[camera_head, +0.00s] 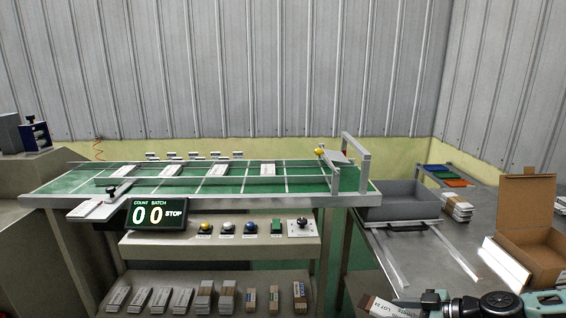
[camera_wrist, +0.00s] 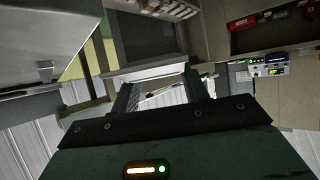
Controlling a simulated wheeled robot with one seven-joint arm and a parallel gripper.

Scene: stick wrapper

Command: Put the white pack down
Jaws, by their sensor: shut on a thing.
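My gripper (camera_wrist: 161,92) shows in the wrist view with its two dark fingers apart and a pale white pack (camera_wrist: 165,98) between them. It is shut on this pack, seen partly and at a steep angle. In the head view my arm reaches in at the bottom right, and a white pack with a brown end and a "LOT" label (camera_head: 385,307) shows at the bottom edge, just left of my arm. Its lower part is cut off by the frame. I cannot tell how far the pack is above any surface.
A grey tray (camera_head: 398,214) stands at the conveyor's (camera_head: 225,199) right end, with metal rails before it. The right table (camera_head: 400,250) carries a stack of white packs (camera_head: 457,208), an open cardboard box (camera_head: 528,228) and coloured sheets (camera_head: 443,176). Bare tabletop lies between rails and box.

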